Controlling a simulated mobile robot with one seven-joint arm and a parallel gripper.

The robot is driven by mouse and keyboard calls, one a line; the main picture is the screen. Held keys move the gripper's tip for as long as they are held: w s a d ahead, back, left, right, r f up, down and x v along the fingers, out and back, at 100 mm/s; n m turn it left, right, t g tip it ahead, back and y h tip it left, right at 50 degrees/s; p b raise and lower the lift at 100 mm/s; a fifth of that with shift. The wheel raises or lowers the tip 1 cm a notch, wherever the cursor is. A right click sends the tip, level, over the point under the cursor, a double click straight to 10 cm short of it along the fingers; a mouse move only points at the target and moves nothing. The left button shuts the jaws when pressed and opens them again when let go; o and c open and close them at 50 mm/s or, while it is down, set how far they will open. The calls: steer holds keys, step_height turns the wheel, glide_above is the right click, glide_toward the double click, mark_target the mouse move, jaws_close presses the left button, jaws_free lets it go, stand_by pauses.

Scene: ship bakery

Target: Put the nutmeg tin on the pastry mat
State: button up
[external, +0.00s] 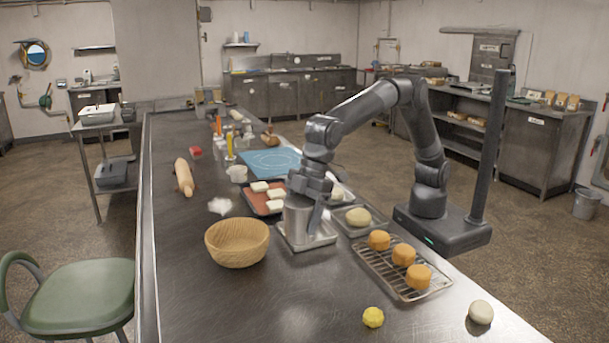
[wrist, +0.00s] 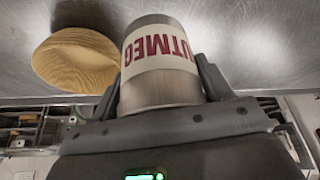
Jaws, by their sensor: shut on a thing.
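The nutmeg tin (external: 297,217) is a silver can at the near middle of the steel counter, at a small metal tray (external: 318,238). I cannot tell whether it touches the tray. My gripper (external: 308,207) is shut on it. In the wrist view the tin (wrist: 158,85) sits between the two fingers of my gripper (wrist: 160,88), its red lettering upside down. The blue pastry mat (external: 262,161) lies flat on the counter, farther back and left of my gripper. My arm hides part of its right side.
A wooden bowl (external: 237,243) stands left of the tin. A metal tray with dough (external: 358,217) and a rack with cakes (external: 378,268) are on the right. A rolling pin (external: 184,177) lies at far left.

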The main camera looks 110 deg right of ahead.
steer(key=shift+d+r, duration=0.45)
steer(key=shift+d, duration=0.2)
steer(key=s+d+m+h, duration=0.2)
steer(key=d+m, duration=0.2)
steer(key=d, duration=1.8)
steer(key=s+d+m+h, duration=0.15)
steer(key=d+m, duration=0.25)
steer(key=d, duration=1.8)
steer(key=s+d+m+h, duration=0.1)
steer(key=s+d+m, duration=0.4)
steer(key=s+d, duration=1.1)
steer(key=s+d+m+g+h, duration=0.15)
steer(key=s+d+m, duration=0.35)
steer(key=s+d, duration=1.05)
steer(key=shift+g, duration=0.45)
steer(key=shift+w+a+f, duration=0.65)
steer(key=shift+w+f, duration=1)
steer(key=shift+f, duration=0.1)
steer(key=shift+w+a+f, duration=0.7)
steer(key=shift+w+f, duration=0.95)
steer(key=shift+f, duration=0.1)
steer(key=shift+w+a+f, duration=0.65)
steer(key=shift+w+f, duration=1)
steer(key=shift+f, duration=0.1)
